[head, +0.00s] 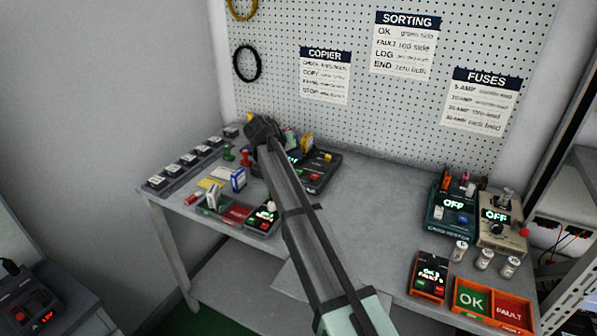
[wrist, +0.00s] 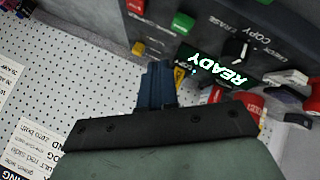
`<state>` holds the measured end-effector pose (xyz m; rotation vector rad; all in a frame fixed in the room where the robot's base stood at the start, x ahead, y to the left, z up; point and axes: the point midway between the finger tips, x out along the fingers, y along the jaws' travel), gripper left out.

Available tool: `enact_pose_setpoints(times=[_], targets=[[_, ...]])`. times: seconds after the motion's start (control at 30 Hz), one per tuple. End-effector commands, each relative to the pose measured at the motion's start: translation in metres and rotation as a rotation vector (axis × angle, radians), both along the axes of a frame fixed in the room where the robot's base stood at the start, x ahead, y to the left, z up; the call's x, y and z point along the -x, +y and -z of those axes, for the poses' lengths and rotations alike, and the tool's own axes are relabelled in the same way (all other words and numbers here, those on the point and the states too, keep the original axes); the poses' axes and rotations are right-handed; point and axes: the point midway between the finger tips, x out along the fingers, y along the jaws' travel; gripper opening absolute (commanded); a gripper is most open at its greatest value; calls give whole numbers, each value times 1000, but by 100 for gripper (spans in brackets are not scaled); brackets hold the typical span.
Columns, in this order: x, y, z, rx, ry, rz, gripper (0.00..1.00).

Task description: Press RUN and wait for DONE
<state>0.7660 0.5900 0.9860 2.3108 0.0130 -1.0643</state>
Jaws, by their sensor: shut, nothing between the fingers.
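The copier (head: 318,182) is a dark box on the table under the COPIER sign, partly hidden by my arm. In the wrist view the copier's panel (wrist: 285,52) shows a lit READY display (wrist: 217,67), a knob (wrist: 238,48) with COPY and ERASE lettering, a green button (wrist: 183,23) and a red button (wrist: 135,6). I cannot read a RUN label. My gripper (wrist: 155,66) is shut and empty, its blue fingertips appearing just below the green button in the picture. A gap shows between them in this view; the true distance is unclear.
Several dark blocks (head: 187,160) stand in a row at the table's left edge. Small sticks and a red-and-green tray (head: 237,214) sit in front of the copier. Other devices (head: 452,213) and an OK/FAULT tray (head: 490,318) stand at right. The table's middle (head: 370,195) is clear.

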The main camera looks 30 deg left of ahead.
Motion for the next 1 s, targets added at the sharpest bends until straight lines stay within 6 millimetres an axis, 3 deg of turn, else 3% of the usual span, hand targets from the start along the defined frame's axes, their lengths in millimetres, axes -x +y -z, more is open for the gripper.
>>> enact_pose_setpoints(times=[0.3, 1.0], targets=[[0, 0, 27, 1, 0, -1, 0], [0, 0, 28, 0, 0, 0, 0]])
